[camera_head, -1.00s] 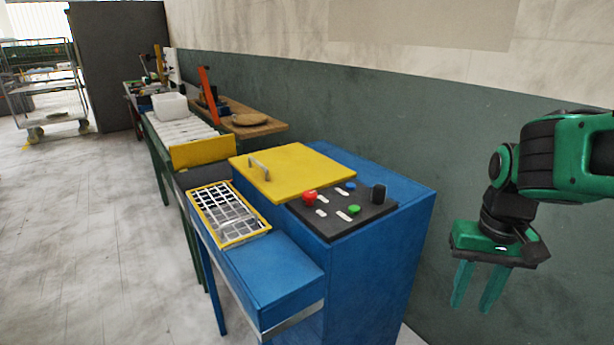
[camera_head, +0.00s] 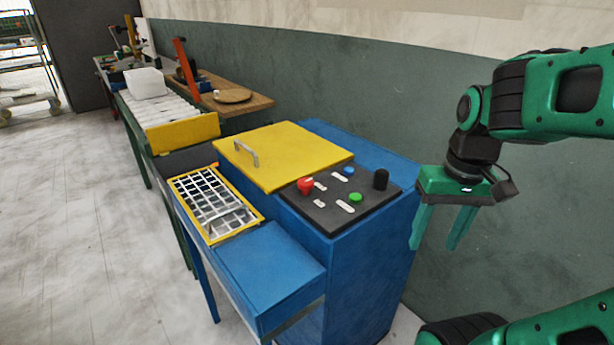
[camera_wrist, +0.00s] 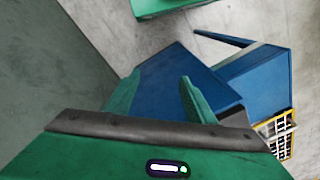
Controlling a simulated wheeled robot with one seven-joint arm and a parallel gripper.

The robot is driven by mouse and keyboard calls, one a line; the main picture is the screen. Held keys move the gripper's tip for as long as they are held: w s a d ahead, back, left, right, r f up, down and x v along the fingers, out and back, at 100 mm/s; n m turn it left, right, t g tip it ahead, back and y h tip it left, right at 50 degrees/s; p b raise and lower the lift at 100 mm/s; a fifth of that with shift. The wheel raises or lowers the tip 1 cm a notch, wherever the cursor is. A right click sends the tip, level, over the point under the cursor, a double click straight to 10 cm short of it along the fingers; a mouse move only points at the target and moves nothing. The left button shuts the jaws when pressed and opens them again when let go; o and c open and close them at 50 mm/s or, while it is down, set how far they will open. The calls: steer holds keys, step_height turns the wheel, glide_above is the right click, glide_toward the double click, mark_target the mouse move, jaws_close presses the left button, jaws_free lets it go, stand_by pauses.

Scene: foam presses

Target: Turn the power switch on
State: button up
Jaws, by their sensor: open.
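The blue press cabinet (camera_head: 365,270) stands in the middle of the head view. Its dark control panel (camera_head: 325,222) on top carries a red knob (camera_head: 305,186), a blue button (camera_head: 349,171), a green button (camera_head: 355,197) and an upright black knob or switch (camera_head: 380,179). Which of these is the power switch, and its state, I cannot tell. My gripper (camera_head: 436,246) is open and empty, fingers pointing down, to the right of the panel and apart from it. In the wrist view the gripper's fingers (camera_wrist: 155,100) show over the blue cabinet side (camera_wrist: 175,85); the panel is not visible there.
A yellow lid with a handle (camera_head: 283,156) lies left of the panel. A yellow-framed grid tray (camera_head: 214,203) sits in front of it. A conveyor (camera_head: 160,111) and a wooden shelf (camera_head: 250,104) run along the green wall (camera_head: 350,80). Open floor (camera_head: 70,220) lies left.

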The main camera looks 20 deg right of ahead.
steer(key=w+a+r+n+y, duration=0.1)
steer(key=w+a+r+n, duration=0.15)
steer(key=w, duration=0.25)
steer(key=w+a+r+n+t, duration=0.1)
steer(key=w+r+n, duration=0.15)
steer(key=w, duration=0.25)
steer(key=w+a+r+n+y, duration=0.1)
steer(key=w+a+n, duration=0.1)
steer(key=w+n, duration=0.3)
steer(key=n+y, duration=0.2)
steer(key=n, duration=0.5)
glide_toward(306, 181)
steer(key=shift+t, duration=0.3)
steer(key=x, duration=0.8)
steer(key=shift+s+a+f, duration=0.15)
steer(key=shift+s, duration=0.15)
steer(key=shift+c, duration=0.3)
steer(key=c, duration=1)
steer(key=shift+o, duration=0.2)
steer(key=shift+d, duration=0.2)
steer(key=shift+a+h, duration=0.1)
steer(key=shift+h, duration=0.2)
